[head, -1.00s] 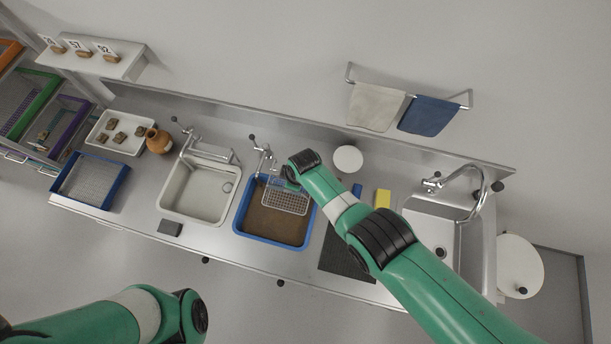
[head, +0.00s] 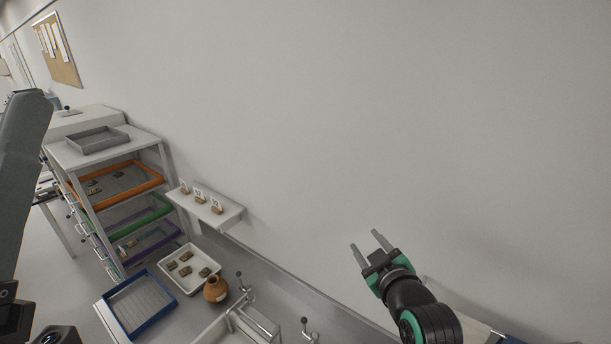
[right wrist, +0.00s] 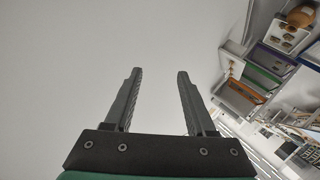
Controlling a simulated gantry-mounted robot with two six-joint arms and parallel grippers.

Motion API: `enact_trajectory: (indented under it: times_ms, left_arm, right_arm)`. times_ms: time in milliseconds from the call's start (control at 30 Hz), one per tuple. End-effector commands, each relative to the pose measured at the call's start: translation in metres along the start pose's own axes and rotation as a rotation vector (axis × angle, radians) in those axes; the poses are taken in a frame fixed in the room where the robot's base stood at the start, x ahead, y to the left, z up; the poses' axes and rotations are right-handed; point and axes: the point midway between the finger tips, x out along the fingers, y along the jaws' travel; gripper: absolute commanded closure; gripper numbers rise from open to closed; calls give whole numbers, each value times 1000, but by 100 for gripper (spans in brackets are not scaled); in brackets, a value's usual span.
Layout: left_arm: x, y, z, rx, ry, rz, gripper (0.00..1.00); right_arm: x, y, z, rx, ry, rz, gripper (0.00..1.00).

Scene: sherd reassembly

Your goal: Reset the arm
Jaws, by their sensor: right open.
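My right gripper (head: 367,247) is raised in front of the bare wall at the lower right of the head view. Its two grey fingers are apart with nothing between them. In the right wrist view the fingers (right wrist: 157,75) also stand apart and empty, with pale wall beyond them. My left gripper cannot be made out; only dark and grey parts, probably of my own body, show at the left edge of the head view.
A drawer rack (head: 150,152) with coloured trays stands at the left. A small wall shelf (head: 232,217) holds labelled sherds. On the counter are a white tray of sherds (head: 169,254), an orange-brown pot (head: 215,290), a blue-rimmed tray (head: 125,285) and a sink (head: 212,334). The wall area is clear.

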Motion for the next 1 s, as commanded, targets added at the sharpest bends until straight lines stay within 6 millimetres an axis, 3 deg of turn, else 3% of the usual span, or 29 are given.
enact_trajectory:
  times_ms: [33, 100, 167, 300, 400, 533, 600, 1000]
  left_arm:
    - [0, 0, 0, 0, 0, 0, 50]
    - [0, 0, 0, 0, 0, 0, 50]
    - [0, 0, 0, 0, 0, 0, 50]
    - [0, 0, 0, 0, 0, 0, 50]
    - [0, 0, 0, 0, 0, 0, 50]
    - [0, 0, 0, 0, 0, 0, 50]
    - [0, 0, 0, 0, 0, 0, 50]
    - [0, 0, 0, 0, 0, 0, 50]
  right_arm:
    - [-20, 26, -31, 25, 86, 67, 44]
    - [-56, 59, -71, 69, 209, 154, 44]
    - [-92, 84, -102, 108, 318, 224, 44]
    - [-193, 127, -162, 203, 590, 358, 44]
    - [-268, 141, -190, 274, 782, 416, 44]
    - [-340, 146, -206, 362, 973, 438, 44]
    - [-359, 146, -209, 426, 1038, 418, 44]
    - [-355, 147, -209, 494, 1047, 378, 44]
